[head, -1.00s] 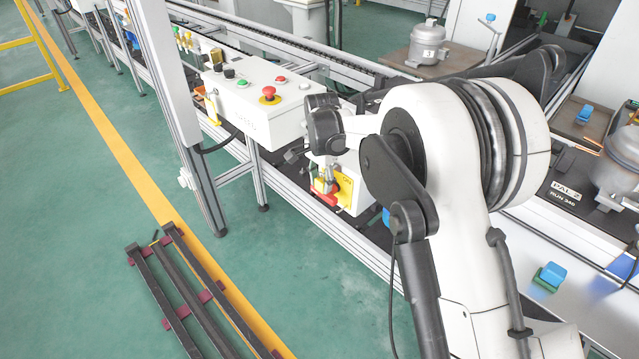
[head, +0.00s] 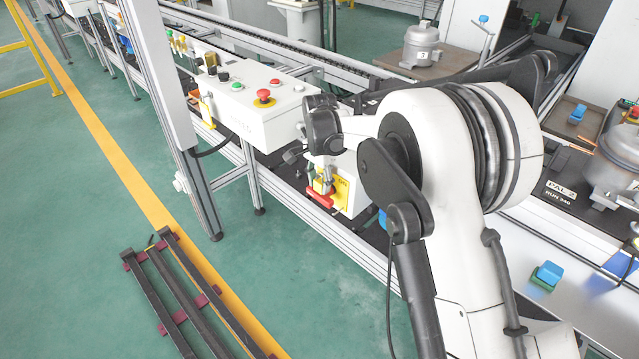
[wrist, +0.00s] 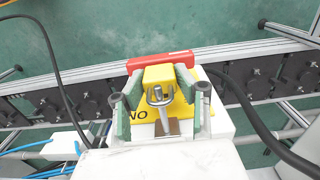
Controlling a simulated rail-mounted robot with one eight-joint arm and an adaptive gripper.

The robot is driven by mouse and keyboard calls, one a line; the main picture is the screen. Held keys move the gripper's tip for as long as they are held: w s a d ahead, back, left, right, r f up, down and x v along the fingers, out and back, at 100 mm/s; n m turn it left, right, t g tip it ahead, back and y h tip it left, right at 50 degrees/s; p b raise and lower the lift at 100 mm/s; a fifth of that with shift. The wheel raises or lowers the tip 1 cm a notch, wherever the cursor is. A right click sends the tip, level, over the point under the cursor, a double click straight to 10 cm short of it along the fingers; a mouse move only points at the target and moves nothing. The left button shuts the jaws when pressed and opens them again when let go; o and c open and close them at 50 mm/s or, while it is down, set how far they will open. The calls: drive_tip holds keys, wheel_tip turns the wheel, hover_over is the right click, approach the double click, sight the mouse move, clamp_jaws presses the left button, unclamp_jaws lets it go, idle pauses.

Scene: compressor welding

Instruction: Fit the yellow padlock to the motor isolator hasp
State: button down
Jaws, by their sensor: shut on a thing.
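My gripper (wrist: 159,98) is shut on the yellow padlock (wrist: 167,75), with one green-grey finger on each side of its body. The padlock's metal shackle (wrist: 160,97) points toward the wrist camera. The motor isolator is a white box with a yellow plate (wrist: 141,132) and a red handle (wrist: 161,62); the handle lies just beyond the padlock. A small brown tab (wrist: 167,127) sits below the shackle, and a metal pin reaches it. I cannot tell whether the shackle passes through the hasp. In the head view the red handle (head: 320,198) and yellow plate (head: 343,188) show beside my gripper (head: 322,182).
A white control box (head: 240,107) with a red emergency button (head: 264,97) stands left of the isolator. Black cables (wrist: 255,120) curve past the isolator on both sides. The conveyor frame (wrist: 262,92) runs behind it. Dark rails (head: 190,295) lie on the green floor.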

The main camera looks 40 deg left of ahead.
drive_tip(key=c, duration=1.2)
unclamp_jaws()
drive_tip(key=shift+r, duration=0.1)
wheel_tip(320, 180, up, 12)
